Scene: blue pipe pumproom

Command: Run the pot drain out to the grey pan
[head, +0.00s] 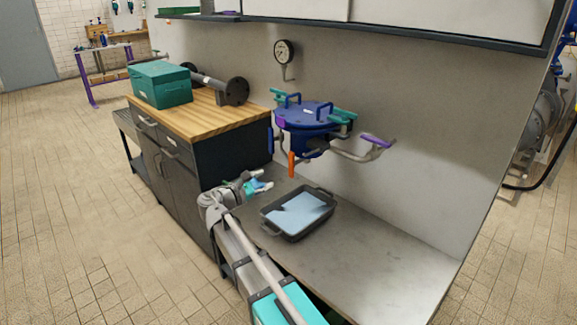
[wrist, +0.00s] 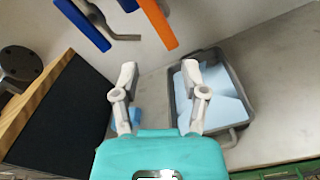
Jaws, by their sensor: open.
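The blue lidded pot (head: 305,120) is fixed at the wall above the bench. An orange lever (head: 291,164) hangs at its lower front; it also shows at the top of the wrist view (wrist: 157,22). A grey pipe (head: 352,153) with a purple handle (head: 376,141) leaves the pot's right side. The grey pan (head: 312,229) sits on the bench below, with a flat light-blue surface inside; it also shows in the wrist view (wrist: 241,90). My gripper (head: 262,182) is open and empty, left of the pan and below the lever. Its fingers (wrist: 158,72) are spread apart.
A wood-topped cabinet (head: 235,117) stands left of the bench, carrying a teal box (head: 160,84) and a dark flanged pipe (head: 221,88). A gauge (head: 284,51) is on the wall. The bench (head: 400,252) is clear right of the pan.

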